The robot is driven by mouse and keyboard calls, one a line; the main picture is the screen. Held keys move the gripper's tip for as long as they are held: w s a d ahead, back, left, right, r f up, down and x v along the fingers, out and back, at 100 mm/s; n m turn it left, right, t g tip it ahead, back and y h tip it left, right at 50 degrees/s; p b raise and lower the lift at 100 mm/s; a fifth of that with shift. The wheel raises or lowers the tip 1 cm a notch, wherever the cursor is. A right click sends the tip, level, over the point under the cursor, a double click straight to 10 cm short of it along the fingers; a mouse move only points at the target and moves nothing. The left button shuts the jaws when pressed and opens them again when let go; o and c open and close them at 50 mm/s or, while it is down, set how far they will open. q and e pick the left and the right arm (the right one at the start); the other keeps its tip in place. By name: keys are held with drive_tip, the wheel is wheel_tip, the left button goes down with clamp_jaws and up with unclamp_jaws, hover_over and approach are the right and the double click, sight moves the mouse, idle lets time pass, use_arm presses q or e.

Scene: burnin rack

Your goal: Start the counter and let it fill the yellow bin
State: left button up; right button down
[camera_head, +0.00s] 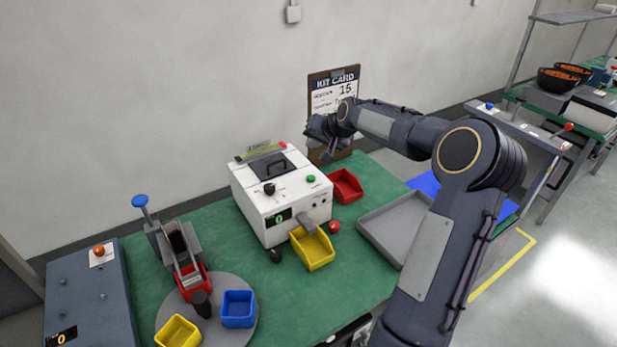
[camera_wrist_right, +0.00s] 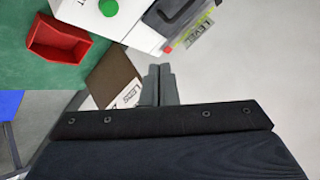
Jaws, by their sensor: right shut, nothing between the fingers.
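The counter (camera_head: 282,205) is a white box on the green bench, with a dark lidded top, a black knob and a small display reading 0. Its green button (camera_head: 311,178) sits on top; it also shows at the upper left of the wrist view (camera_wrist_right: 108,8). A yellow bin (camera_head: 314,254) stands under the counter's front chute and looks empty. My right gripper (camera_head: 328,150) is shut and empty, behind and above the counter's right side, in front of the kit card; its fingers show in the wrist view (camera_wrist_right: 159,84). My left gripper is out of view.
A red bin (camera_head: 346,187) stands right of the counter, near a red round knob (camera_head: 334,226) and a grey tray (camera_head: 385,222). The kit card (camera_head: 334,92) reads 15. A turntable (camera_head: 235,335) at front left carries blue, red and yellow bins.

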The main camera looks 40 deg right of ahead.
sight(313, 179)
drive_tip(key=shift+f+b, duration=3)
drive_tip(key=shift+f, duration=1.4)
drive_tip(key=shift+f+b, duration=0.4)
drive_tip(key=shift+b, duration=0.05)
drive_tip(key=shift+f+b, duration=0.45)
drive_tip(key=shift+f, duration=0.05)
drive_tip(key=shift+r+p, duration=0.5)
drive_tip(key=shift+r, duration=0.4)
drive_tip(key=shift+r, duration=0.1)
